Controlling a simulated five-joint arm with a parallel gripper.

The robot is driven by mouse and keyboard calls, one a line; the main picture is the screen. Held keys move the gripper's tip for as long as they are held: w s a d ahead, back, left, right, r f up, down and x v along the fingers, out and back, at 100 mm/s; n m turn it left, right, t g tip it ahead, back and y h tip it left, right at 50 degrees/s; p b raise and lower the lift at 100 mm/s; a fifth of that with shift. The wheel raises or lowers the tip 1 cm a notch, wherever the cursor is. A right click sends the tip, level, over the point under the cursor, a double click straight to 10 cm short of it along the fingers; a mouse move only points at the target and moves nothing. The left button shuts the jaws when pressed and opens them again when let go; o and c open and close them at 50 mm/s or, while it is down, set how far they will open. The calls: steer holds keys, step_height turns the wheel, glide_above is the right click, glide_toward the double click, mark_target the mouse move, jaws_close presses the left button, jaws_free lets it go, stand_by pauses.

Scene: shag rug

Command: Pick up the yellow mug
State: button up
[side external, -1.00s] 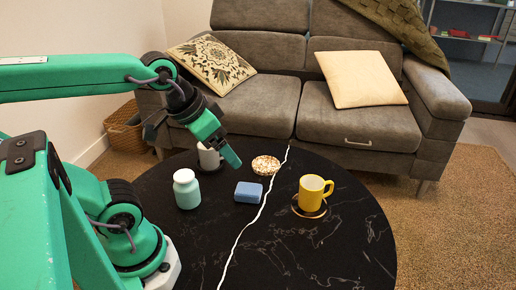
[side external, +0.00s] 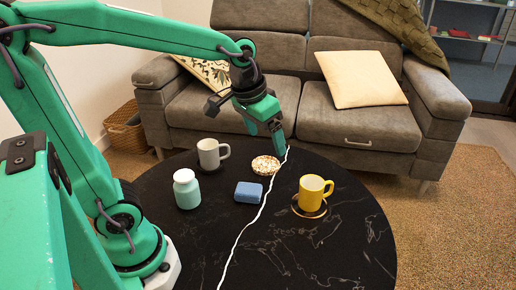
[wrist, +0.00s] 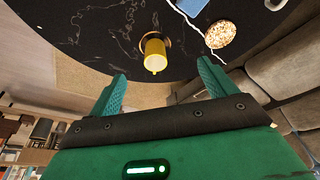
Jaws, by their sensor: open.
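The yellow mug (side external: 313,192) stands upright on a dark saucer with a gold rim (side external: 298,210), on the right part of the round black table. Its handle points right in the side view. In the wrist view the mug (wrist: 155,56) is beyond the fingertips, roughly between them. My gripper (side external: 279,143) is above the far part of the table, left of and behind the mug, pointing down. In the wrist view its two green fingers (wrist: 160,72) are spread apart with nothing between them. The gripper does not touch the mug.
The black marble table (side external: 330,255) also holds a bowl of popcorn-like bits (side external: 265,165), a blue block (side external: 248,192), a white-capped teal jar (side external: 186,189) and a white mug (side external: 209,154). A grey sofa (side external: 385,135) stands behind. The table's front right is clear.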

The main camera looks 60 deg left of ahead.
steer(key=w+d+f+g, duration=0.1)
steer(key=w+f+g, duration=0.1)
steer(key=w+f, duration=0.5)
steer(key=g, duration=0.1)
glide_above(317, 193)
steer(key=w+a, duration=0.2)
steer(key=a, duration=0.2)
step_height(317, 193, down, 7)
steer(key=shift+d+n, duration=0.2)
steer(key=shift+n, duration=0.2)
steer(key=shift+s+d+f, duration=0.1)
steer(key=shift+d+f, duration=0.05)
steer(key=shift+f, duration=3.7)
steer(key=c, duration=1.2)
